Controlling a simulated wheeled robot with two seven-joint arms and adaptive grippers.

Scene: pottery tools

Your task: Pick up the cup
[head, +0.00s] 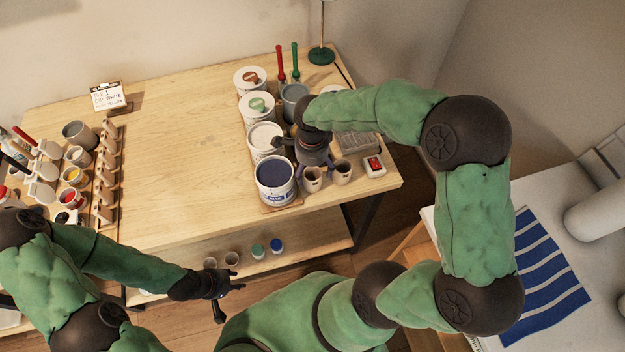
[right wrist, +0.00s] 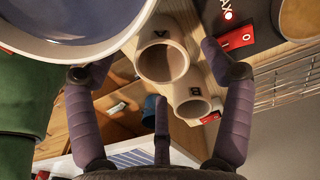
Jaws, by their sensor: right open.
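Two small beige cups stand near the front right edge of the wooden table: a left cup (head: 312,181) and a right cup (head: 342,174). My right gripper (head: 308,158) is just behind and above them, reaching down. In the right wrist view its open fingers (right wrist: 146,65) are spread on either side of the larger-looking cup (right wrist: 164,62), with nothing gripped. The smaller-looking cup (right wrist: 193,108) is beside it, near the right finger. Contact cannot be told. My left gripper (head: 230,297) is open and empty, in front of the table, away from the cups.
A bucket of dark blue glaze (head: 275,180) stands close left of the cups and also shows in the right wrist view (right wrist: 70,25). A box with a red switch (head: 374,165) stands to their right. More tubs (head: 265,138) stand behind. The table's middle (head: 185,150) is clear.

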